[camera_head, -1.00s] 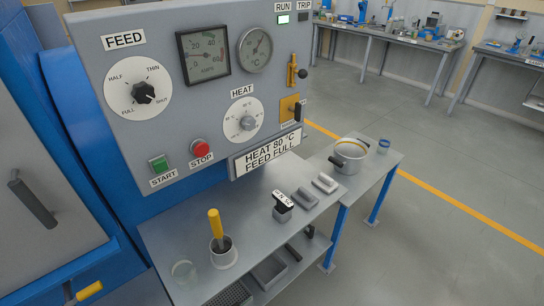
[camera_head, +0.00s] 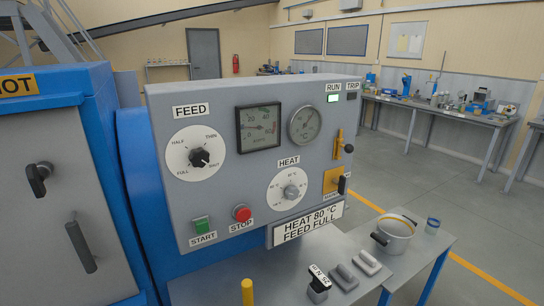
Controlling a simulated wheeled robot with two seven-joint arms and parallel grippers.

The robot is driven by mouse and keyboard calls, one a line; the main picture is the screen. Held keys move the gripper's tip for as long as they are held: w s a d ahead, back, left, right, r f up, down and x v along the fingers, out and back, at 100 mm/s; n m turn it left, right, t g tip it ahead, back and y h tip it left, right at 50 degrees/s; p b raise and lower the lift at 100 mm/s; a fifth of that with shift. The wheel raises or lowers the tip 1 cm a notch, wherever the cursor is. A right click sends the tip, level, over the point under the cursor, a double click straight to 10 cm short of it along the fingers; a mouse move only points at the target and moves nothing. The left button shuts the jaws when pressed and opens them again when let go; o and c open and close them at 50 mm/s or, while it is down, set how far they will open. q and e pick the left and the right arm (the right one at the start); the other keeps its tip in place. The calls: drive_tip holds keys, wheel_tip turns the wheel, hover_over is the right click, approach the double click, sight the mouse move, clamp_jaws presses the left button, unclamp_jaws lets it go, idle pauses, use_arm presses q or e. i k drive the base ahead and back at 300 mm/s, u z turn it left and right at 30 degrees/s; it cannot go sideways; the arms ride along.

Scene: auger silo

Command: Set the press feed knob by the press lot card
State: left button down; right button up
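The feed knob (camera_head: 199,157) is black and sits on a white round dial (camera_head: 184,145) at the upper left of the grey panel (camera_head: 240,178). The dial is marked HALF, THIN, FULL and SHUT. The knob's pale pointer appears to point to the lower right, towards SHUT. The press lot card (camera_head: 307,224) is a white plate under the panel's right part and reads HEAT 80 °C, FEED FULL. Neither of my grippers is in view.
The heat knob (camera_head: 291,192), green start button (camera_head: 202,226) and red stop button (camera_head: 242,213) share the panel. RUN (camera_head: 334,98) is lit. A blue housing with a grey door (camera_head: 75,190) stands left. A bench (camera_head: 355,262) below holds a pot (camera_head: 395,234) and small blocks.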

sight(199, 158)
drive_tip(key=u, duration=1.8)
drive_tip(key=k, duration=1.15)
drive_tip(key=z, duration=1.7)
